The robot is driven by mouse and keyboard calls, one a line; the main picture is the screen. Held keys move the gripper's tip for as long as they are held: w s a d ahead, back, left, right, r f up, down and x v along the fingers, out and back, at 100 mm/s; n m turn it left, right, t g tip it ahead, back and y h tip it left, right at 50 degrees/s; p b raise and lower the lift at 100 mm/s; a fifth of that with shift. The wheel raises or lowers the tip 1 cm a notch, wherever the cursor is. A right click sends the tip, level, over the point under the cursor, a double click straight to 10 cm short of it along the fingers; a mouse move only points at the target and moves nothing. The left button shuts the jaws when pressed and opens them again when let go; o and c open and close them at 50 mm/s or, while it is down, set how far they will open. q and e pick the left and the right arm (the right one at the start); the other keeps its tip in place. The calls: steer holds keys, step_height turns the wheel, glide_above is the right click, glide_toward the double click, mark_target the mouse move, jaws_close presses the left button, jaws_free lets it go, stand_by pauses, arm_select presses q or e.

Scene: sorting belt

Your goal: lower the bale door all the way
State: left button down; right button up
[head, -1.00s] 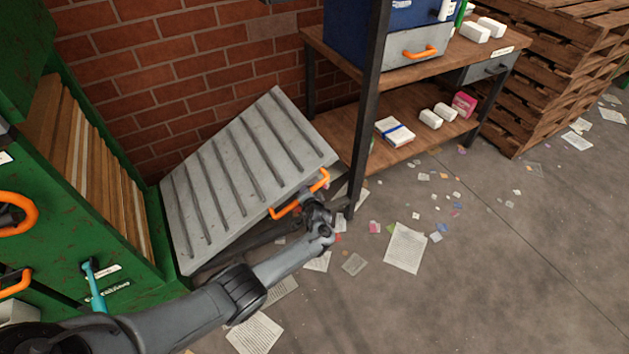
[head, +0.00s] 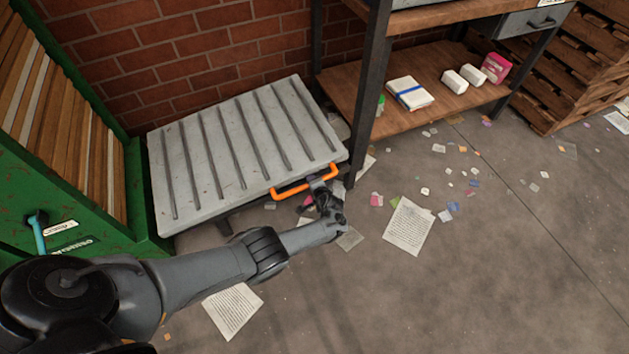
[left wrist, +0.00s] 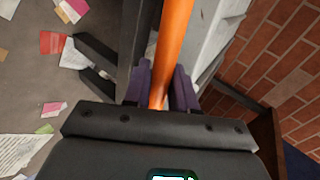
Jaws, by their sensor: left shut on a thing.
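The bale door (head: 240,145) is a grey ribbed panel hinged at the green baler (head: 110,215) on the left. It lies close to level, held a little above the floor. An orange handle (head: 304,183) runs along its outer edge. My left gripper (head: 322,185) is at this handle. In the left wrist view the jaws (left wrist: 160,90) are shut around the orange bar (left wrist: 173,40), with the door's grey edge (left wrist: 215,35) to the right. My right gripper is not in view.
A wooden shelf unit with a dark post (head: 370,90) stands close to the door's outer right corner. Papers (head: 409,226) and scraps litter the concrete floor. A brick wall (head: 190,60) is behind the door. Pallets (head: 560,75) are stacked at the right.

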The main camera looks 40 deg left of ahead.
arm_select(q)
steer(key=c, duration=1.1)
jaws_free()
steer(key=shift+o, duration=0.2)
steer(key=shift+s+d+r+p, duration=0.15)
steer(key=shift+d+r+p, duration=0.1)
steer(key=shift+r+p, duration=0.25)
steer(key=p+v, duration=0.7)
steer(key=v, duration=0.2)
steer(key=shift+s+d+p, duration=0.2)
steer(key=shift+d+p, duration=0.1)
steer(key=shift+d, duration=0.05)
steer(key=shift+s, duration=0.1)
